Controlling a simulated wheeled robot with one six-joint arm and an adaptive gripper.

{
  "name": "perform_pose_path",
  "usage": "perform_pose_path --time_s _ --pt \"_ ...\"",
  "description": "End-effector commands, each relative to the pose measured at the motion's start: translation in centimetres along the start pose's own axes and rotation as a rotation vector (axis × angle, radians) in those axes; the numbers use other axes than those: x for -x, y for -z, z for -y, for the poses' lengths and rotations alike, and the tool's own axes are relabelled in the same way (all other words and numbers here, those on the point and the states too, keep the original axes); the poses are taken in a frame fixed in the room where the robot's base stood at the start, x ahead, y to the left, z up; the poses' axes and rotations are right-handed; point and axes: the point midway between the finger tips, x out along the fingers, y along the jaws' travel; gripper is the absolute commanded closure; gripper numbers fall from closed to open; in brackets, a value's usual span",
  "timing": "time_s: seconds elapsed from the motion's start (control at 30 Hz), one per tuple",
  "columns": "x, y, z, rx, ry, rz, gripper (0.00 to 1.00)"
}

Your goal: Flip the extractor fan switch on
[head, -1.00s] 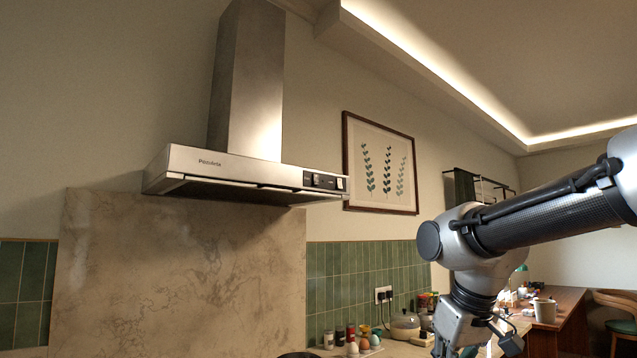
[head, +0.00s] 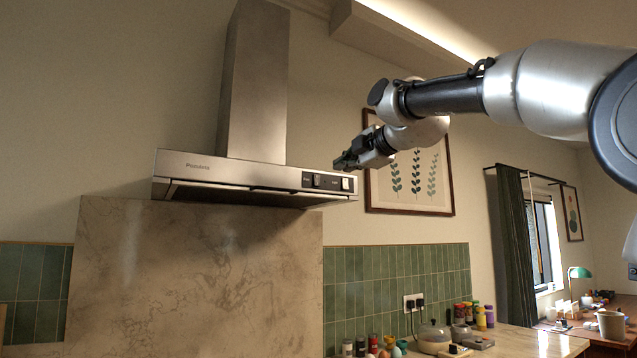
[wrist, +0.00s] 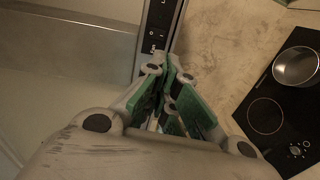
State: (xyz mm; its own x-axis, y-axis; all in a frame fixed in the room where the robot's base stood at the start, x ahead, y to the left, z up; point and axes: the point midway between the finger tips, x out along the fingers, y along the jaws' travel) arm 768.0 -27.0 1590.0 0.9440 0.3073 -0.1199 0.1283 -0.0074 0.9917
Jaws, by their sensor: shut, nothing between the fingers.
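The steel extractor hood (head: 230,172) hangs on the wall in the head view. A dark switch panel (head: 330,182) with small rocker switches is at the right end of its front face. In the wrist view the panel (wrist: 160,32) is a dark strip with small white labels, too small to read surely. My gripper (head: 340,164) is shut and empty. In the head view its tips are just above the panel's right part. In the wrist view the gripper (wrist: 173,68) has its tips by the panel's near end; I cannot tell whether they touch. Switch positions are unclear.
A framed plant picture (head: 412,175) hangs behind my arm. Below are a marble splashback (head: 190,280), green tiles (head: 395,265), a plugged socket (head: 413,302) and a counter with jars. The wrist view shows a black hob (wrist: 275,120) with a pan (wrist: 297,66).

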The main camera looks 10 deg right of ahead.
Motion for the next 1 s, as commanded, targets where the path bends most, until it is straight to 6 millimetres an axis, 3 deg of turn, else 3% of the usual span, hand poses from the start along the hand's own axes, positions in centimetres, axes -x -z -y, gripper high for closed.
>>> perform_pose_path --time_s 0.4,0.57,1.0 --pt "0.0 0.0 0.1 0.048 0.001 0.001 1.00" --pt "-0.9 0.0 0.1 0.048 0.003 0.000 1.00" --pt "-9.7 0.0 0.2 0.047 0.004 0.000 1.00"
